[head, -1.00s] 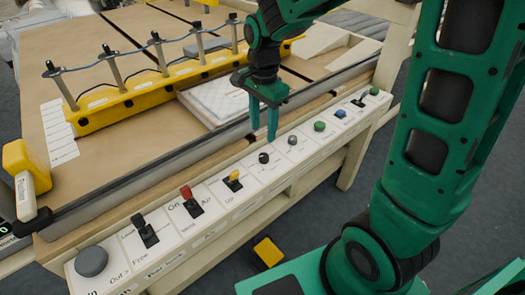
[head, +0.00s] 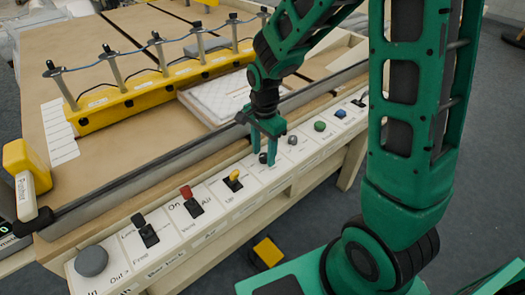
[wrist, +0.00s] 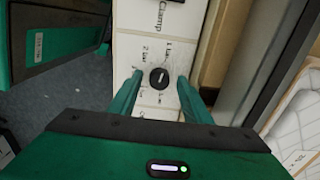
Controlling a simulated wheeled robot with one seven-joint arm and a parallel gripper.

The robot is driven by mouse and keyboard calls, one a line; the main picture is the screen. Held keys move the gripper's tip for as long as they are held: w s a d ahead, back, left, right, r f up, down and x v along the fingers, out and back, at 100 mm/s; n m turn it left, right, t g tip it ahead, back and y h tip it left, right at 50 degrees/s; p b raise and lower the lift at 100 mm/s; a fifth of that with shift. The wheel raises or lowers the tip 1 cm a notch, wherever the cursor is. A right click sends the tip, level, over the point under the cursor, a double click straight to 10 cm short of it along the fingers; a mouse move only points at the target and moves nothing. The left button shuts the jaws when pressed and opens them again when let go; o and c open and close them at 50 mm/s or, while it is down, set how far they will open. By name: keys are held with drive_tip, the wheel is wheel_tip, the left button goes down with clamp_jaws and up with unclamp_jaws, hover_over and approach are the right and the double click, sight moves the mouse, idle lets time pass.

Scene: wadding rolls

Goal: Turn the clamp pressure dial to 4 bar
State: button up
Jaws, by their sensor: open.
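The clamp pressure dial is a small round black knob (wrist: 159,78) on the white control panel (wrist: 145,20). It has a short light mark on top. The labels around it include "1 bar" and "2 bar"; the others are too small or blurred to read, so I cannot tell its setting. My gripper (wrist: 160,80) is open, pointing down, with one green finger on each side of the dial. A gap shows between each finger and the knob. In the head view my gripper (head: 264,152) is over the dial (head: 263,158), which the fingers partly hide.
A grey knob (head: 292,140) and a green button (head: 320,126) are to the right. A metal rail (head: 150,177) runs behind.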

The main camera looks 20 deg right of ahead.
drive_tip(key=c, duration=1)
drive_tip(key=shift+c, duration=0.2)
